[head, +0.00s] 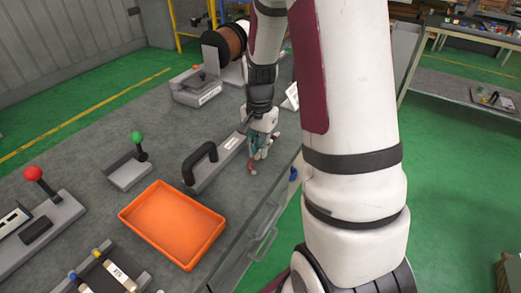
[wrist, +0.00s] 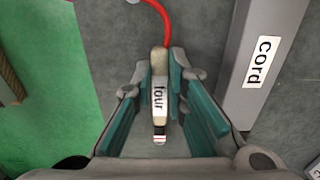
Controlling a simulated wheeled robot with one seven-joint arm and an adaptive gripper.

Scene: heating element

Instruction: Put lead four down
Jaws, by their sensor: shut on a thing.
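Lead four is a short pale plug with a "four" label (wrist: 159,98) and a red cord (wrist: 152,12) running from its far end. My gripper (wrist: 162,95) has its teal-padded fingers on both sides of the plug, shut on it, in the wrist view. In the head view my gripper (head: 262,142) is low over the grey bench, beside the front edge. A small red end (head: 252,170) shows just below the fingers. I cannot tell whether the plug touches the bench.
A grey block labelled "cord" (wrist: 262,62) lies right of the plug in the wrist view. An orange tray (head: 172,222), a black handle (head: 199,160) on a grey base and a green-knobbed lever (head: 137,138) stand on the bench. Bare bench (head: 110,215) lies left of the tray.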

